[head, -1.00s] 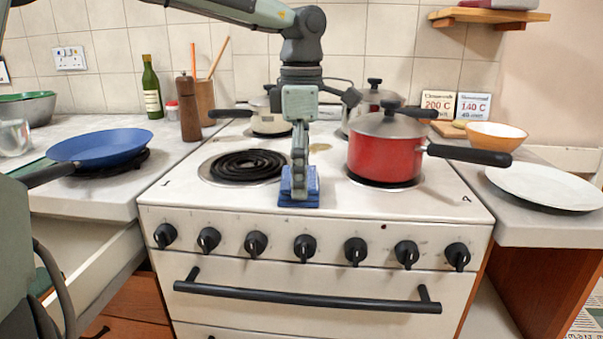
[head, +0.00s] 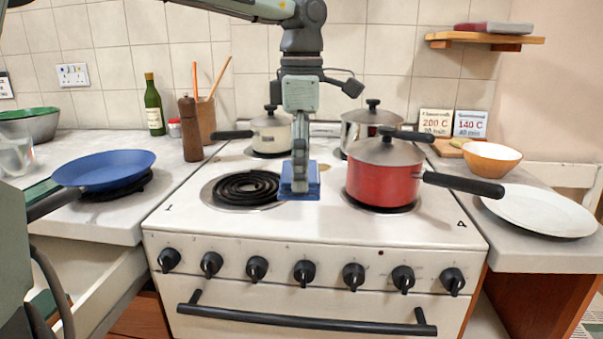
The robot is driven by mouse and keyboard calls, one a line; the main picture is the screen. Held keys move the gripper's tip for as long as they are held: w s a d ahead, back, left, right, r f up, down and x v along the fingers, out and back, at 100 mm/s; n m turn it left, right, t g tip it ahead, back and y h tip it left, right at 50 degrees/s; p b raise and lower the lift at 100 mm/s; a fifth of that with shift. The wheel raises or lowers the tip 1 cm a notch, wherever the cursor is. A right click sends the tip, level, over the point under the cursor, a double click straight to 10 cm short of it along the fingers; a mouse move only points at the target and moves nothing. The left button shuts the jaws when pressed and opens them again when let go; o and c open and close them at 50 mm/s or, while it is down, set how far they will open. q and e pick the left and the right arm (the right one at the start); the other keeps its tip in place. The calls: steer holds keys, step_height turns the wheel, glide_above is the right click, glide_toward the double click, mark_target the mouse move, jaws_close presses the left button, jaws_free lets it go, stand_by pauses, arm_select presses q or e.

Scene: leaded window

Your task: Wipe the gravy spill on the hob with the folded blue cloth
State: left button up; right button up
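The folded blue cloth (head: 299,194) is low on the white hob top, near the front middle, between the front-left coil ring and the red pan. My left gripper (head: 300,182) comes down from above and is seen edge-on. Its fingers appear shut on the cloth. The cloth's underside is hidden, so I cannot tell how firmly it touches the hob (head: 258,222). A faint brownish mark (head: 323,167) shows just behind and right of the cloth; any more of the gravy spill is hidden by the gripper and cloth. My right gripper is not in view.
The red lidded pan (head: 382,184) stands close right of the cloth, its handle pointing right. The black coil ring (head: 245,188) is bare on the left. A cream pan (head: 270,134) and a steel pot (head: 368,126) stand behind. The hob's front strip is clear.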

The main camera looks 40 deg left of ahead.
arm_select(q)
steer(key=shift+r, duration=0.1)
steer(key=shift+r, duration=1.4)
